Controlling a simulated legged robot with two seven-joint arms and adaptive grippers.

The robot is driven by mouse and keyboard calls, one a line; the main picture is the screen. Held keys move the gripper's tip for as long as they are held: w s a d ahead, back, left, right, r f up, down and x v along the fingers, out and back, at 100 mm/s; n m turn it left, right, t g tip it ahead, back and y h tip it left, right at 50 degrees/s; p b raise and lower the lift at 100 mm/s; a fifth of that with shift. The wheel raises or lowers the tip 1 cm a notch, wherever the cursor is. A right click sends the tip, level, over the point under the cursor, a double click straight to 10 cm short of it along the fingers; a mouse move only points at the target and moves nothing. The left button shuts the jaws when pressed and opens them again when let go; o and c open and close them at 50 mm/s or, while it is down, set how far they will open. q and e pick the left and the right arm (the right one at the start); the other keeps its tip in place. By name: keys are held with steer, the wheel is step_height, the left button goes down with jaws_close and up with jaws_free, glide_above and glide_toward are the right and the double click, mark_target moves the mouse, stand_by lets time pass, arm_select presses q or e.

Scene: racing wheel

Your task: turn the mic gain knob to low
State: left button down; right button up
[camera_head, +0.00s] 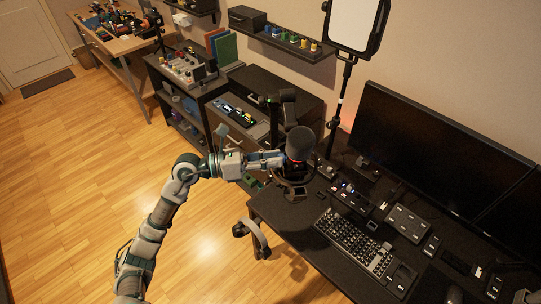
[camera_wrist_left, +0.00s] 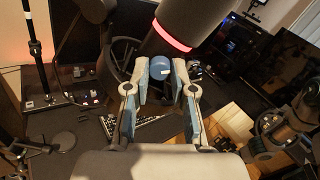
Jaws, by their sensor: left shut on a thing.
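The microphone (camera_head: 300,142) is a dark rounded cylinder above the left part of the black desk. In the left wrist view the microphone (camera_wrist_left: 190,18) shows large at the top, with a glowing red ring near its lower end. Just below the ring is a round blue-grey knob (camera_wrist_left: 160,71) with a small light mark. My left gripper (camera_head: 284,160) reaches the microphone from the left. In the left wrist view the fingertips of my left gripper (camera_wrist_left: 162,84) are on either side of the knob and shut on it. The knob is hidden in the head view.
The desk holds a keyboard (camera_head: 355,243), a button box (camera_head: 407,222) and a wide monitor (camera_head: 430,150). A lamp panel (camera_head: 355,25) stands behind the microphone. Dark shelves (camera_head: 185,85) stand farther back. Open wooden floor (camera_head: 80,180) lies to the left.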

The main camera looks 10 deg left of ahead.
arm_select(q)
steer(key=c, duration=1)
jaws_free()
steer(key=shift+o, duration=0.2)
steer(key=v, duration=1.2)
